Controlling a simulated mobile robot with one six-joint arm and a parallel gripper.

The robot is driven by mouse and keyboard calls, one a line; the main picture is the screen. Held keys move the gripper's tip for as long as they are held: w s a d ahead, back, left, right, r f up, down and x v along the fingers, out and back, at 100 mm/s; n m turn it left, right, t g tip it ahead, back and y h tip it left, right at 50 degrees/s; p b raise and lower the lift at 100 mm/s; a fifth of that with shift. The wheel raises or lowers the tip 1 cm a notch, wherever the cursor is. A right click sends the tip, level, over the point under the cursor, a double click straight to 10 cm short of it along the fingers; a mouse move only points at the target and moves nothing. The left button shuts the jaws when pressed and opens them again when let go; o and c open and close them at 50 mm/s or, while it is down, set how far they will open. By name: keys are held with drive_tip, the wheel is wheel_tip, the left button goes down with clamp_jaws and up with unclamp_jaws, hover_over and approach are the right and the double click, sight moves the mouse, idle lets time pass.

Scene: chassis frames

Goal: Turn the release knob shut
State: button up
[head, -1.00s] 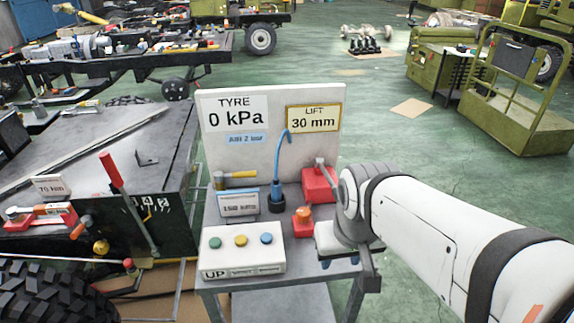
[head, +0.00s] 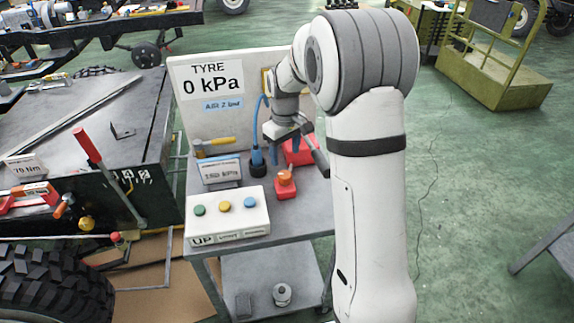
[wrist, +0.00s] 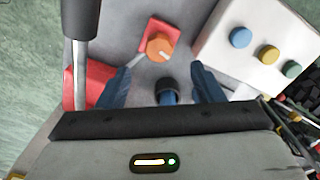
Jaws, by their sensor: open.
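The release knob (head: 285,177) is orange and sits on a small red block (head: 286,191) on the grey trolley. It also shows in the wrist view (wrist: 158,47), just beyond my fingertips. My gripper (head: 289,157) is open, pointing down above the trolley behind the knob. In the wrist view my two blue fingers (wrist: 163,72) are spread, with nothing between their tips. The dark end of a blue hose (wrist: 169,92) shows further back between the fingers. The knob's exact turn angle is hard to tell.
A white box (head: 226,222) with green, yellow and blue buttons stands left of the knob. A larger red block (head: 298,152) with a grey lever (wrist: 80,70) is close to my gripper. A panel (head: 215,110) reading TYRE 0 kPa stands behind.

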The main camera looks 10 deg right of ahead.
sight(285, 174)
drive_tip(key=shift+w+f, duration=0.3)
drive_tip(key=shift+f, duration=0.5)
wheel_tip(285, 174, down, 7)
drive_tip(key=shift+r+p, duration=0.1)
drive_tip(key=shift+p, duration=0.25)
drive_tip(key=shift+c, duration=0.3)
